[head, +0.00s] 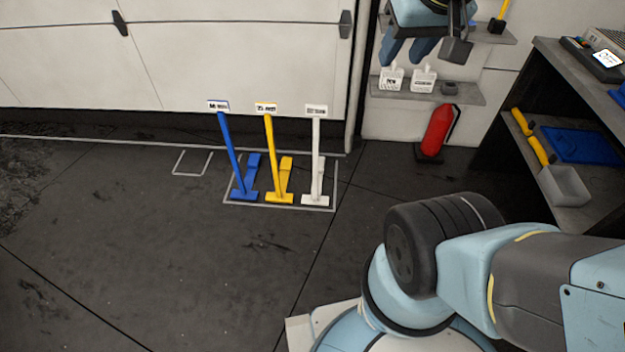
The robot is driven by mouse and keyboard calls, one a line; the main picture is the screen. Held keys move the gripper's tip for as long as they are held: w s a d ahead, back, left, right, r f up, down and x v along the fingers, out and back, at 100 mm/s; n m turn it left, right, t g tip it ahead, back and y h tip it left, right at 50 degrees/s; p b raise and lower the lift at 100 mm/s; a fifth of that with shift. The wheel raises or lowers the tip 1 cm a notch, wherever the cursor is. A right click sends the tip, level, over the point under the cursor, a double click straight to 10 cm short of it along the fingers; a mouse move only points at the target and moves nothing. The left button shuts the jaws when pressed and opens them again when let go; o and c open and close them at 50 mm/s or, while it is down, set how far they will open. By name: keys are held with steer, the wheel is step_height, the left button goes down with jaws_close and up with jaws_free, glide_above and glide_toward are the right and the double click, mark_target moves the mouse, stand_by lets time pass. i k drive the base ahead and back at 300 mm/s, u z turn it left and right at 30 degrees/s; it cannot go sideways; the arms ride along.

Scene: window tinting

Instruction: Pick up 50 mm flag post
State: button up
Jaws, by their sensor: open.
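Three flag posts stand upright in a row on the floor: a blue post (230,150), a yellow post (270,150) and a white post (316,155). Each has a flat foot, an angled brace and a small label plate on top. The print on the plates is too small to read surely, so I cannot tell which is the 50 mm one. My gripper (407,48) hangs at the top of the view, right of the posts and well apart from them. Its blue fingers are spread, with nothing seen between them.
The posts stand inside a pale floor outline (300,206); a smaller empty outline (192,163) lies to the left. A white panelled door (180,60) rises behind. A red extinguisher (437,130), wall shelf (385,93) and dark rack (575,75) stand right. The front-left floor is clear.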

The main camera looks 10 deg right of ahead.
mark_target(316, 111)
steer(key=z, duration=0.05)
steer(key=i, duration=1)
steer(key=u, duration=0.1)
